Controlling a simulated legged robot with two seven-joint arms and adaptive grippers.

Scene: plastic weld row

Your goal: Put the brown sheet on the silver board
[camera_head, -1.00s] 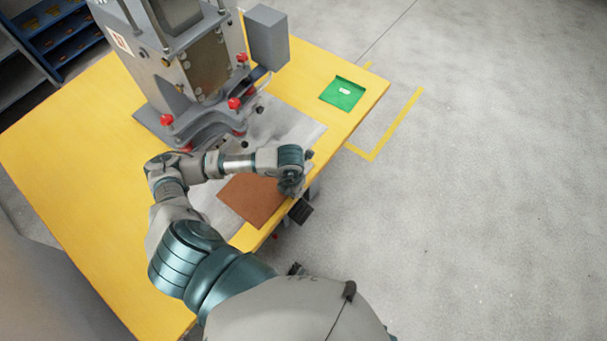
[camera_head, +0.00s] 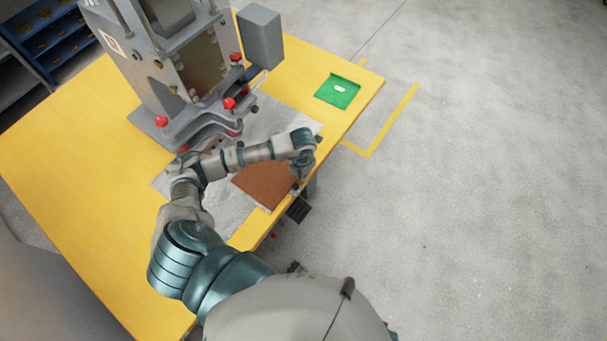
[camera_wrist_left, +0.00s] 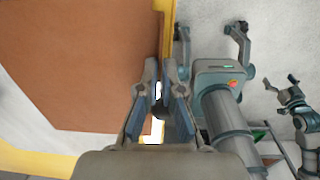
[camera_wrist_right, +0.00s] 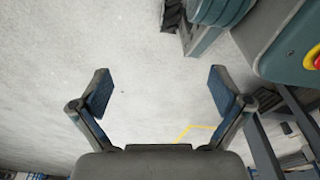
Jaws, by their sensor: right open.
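The brown sheet (camera_head: 262,187) is flat and square, over the near right part of the silver board (camera_head: 222,205); it fills the upper left of the left wrist view (camera_wrist_left: 80,60). The board lies on the yellow table under the press, with its near left part bare. My left gripper (camera_head: 303,172) is at the sheet's right edge. In the left wrist view its fingers (camera_wrist_left: 165,75) are nearly together at that edge, shut on it. I cannot tell whether the sheet touches the board. My right gripper (camera_wrist_right: 161,90) is open and empty, over the floor beyond the table edge.
A grey press (camera_head: 185,75) with red knobs stands at the board's far side. The yellow table (camera_head: 60,150) is clear on the left. Blue shelving (camera_head: 45,40) stands behind.

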